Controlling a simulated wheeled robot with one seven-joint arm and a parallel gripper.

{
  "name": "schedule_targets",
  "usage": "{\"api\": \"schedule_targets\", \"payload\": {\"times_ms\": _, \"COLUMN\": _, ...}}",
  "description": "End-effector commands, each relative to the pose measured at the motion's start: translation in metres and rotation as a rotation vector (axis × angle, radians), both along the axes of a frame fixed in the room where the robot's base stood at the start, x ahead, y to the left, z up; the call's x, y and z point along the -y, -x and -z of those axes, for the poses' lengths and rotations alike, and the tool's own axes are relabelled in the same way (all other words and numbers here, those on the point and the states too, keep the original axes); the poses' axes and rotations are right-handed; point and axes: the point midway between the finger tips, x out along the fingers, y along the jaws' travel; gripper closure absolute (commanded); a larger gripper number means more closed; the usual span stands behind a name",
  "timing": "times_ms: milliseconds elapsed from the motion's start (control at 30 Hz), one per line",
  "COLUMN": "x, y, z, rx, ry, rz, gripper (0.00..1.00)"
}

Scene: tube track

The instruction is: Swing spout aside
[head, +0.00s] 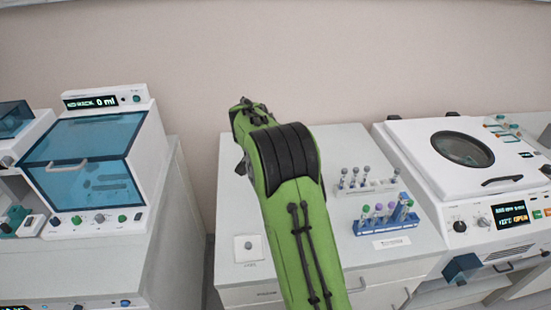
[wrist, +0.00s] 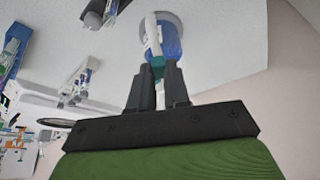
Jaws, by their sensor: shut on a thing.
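In the wrist view, my gripper (wrist: 158,68) has its two dark fingers closed around a small teal piece (wrist: 158,61). This piece is at the near end of a blue body with a white strip (wrist: 168,40) on a pale round base, against a grey surface. I cannot tell for certain which part is the spout. In the head view my green arm reaches over the middle bench, and my gripper and what it holds are hidden behind it.
The white middle bench (head: 350,145) bears a blue tube rack (head: 388,226) and a white tube rack (head: 368,187), right of my arm. A machine with a blue window (head: 85,155) stands left. A white machine with a round lid window (head: 462,148) stands right.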

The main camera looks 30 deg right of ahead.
Motion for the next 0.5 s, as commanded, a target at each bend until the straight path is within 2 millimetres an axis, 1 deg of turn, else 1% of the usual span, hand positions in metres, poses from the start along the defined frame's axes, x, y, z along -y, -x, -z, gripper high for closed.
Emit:
{"api": "schedule_targets", "payload": {"times_ms": 67, "x": -0.005, "y": -0.006, "z": -0.005, "rx": -0.003, "ry": 0.0, "rz": 0.065, "gripper": 1.0}}
{"api": "schedule_targets", "payload": {"times_ms": 300, "x": -0.013, "y": -0.022, "z": -0.006, "rx": -0.003, "ry": -0.001, "rz": 0.261, "gripper": 1.0}}
{"api": "schedule_targets", "payload": {"times_ms": 500, "x": -0.016, "y": -0.032, "z": -0.005, "rx": -0.004, "ry": -0.001, "rz": 0.379, "gripper": 1.0}}
